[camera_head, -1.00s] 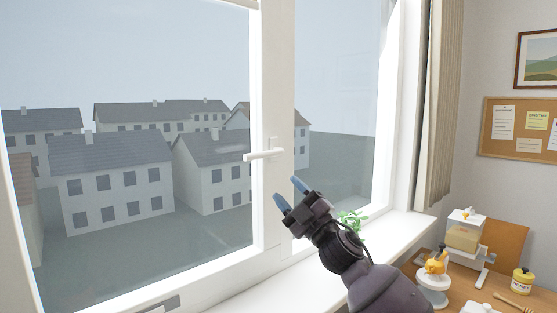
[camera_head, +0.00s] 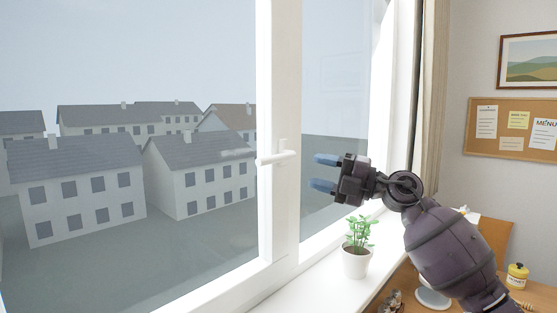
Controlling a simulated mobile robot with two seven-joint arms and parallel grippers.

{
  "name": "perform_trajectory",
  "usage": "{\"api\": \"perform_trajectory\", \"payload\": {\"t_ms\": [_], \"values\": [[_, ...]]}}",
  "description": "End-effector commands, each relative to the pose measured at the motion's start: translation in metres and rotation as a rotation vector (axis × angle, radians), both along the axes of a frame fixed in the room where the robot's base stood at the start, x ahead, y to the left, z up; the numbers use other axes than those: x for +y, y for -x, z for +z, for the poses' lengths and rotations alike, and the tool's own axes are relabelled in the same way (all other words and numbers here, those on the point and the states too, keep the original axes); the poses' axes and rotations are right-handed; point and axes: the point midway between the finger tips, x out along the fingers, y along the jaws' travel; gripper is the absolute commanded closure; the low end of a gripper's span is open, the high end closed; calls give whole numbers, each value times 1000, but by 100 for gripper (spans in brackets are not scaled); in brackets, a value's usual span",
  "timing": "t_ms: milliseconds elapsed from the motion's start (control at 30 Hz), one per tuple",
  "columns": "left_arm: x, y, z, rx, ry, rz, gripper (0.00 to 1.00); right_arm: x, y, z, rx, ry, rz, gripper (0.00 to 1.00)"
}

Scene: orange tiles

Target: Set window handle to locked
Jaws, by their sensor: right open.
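The white window handle (camera_head: 276,157) sits on the white frame post between the two panes. Its lever lies level and points left, and a faint reflection of it shows in the glass. My right gripper (camera_head: 325,172) is to the right of the handle, in front of the right pane. Its two blue-tipped fingers are apart, empty and point left toward the handle, with a gap between them and it. My left gripper is not in view.
A potted plant (camera_head: 356,262) stands on the white windowsill (camera_head: 312,292), below my right gripper. A curtain (camera_head: 430,100) hangs at the right. A wooden desk with a yellow-labelled jar (camera_head: 517,276) is at lower right, partly behind my arm.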

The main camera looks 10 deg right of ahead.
Motion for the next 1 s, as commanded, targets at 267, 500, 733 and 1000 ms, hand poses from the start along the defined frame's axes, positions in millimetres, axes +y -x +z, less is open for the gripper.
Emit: {"api": "perform_trajectory", "payload": {"t_ms": [267,500,733,1000], "values": [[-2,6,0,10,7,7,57,23,-14,7,5,-10,3,53],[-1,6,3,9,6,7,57,57,-37,15,4,-12,2,53],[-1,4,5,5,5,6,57,80,-53,18,6,-11,1,53],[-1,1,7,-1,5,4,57,88,-59,19,5,-9,0,53]]}}
